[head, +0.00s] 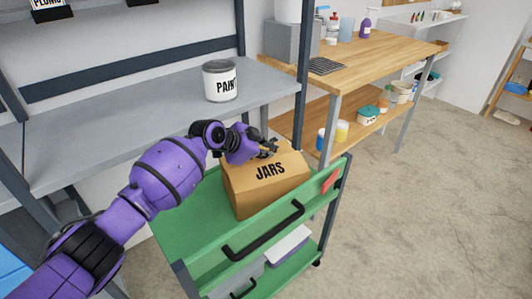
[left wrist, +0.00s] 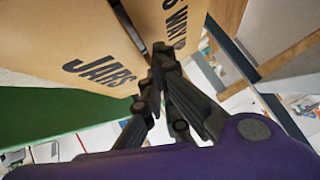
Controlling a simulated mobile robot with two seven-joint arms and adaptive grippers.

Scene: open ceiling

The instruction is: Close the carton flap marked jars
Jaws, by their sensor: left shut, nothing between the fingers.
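A brown carton (head: 270,190) marked JARS sits on the green cart's top. The cardboard panel with the word JARS (left wrist: 85,45) fills the upper left of the left wrist view. A second panel with partly hidden lettering (left wrist: 182,22) stands beside it, with a dark narrow gap between them. My left gripper (head: 270,149) is at the carton's upper far edge, its fingers shut and empty. In the left wrist view the fingertips (left wrist: 160,52) are at or very near the lower end of the gap; I cannot tell if they touch. My right gripper is not in view.
The green cart (head: 185,228) has a black handle (head: 262,232) and a red tag (head: 331,181) at its near side. A grey shelf (head: 130,115) with a paint can (head: 220,82) stands behind. A wooden workbench (head: 375,55) is at back right. Open floor (head: 430,220) lies right.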

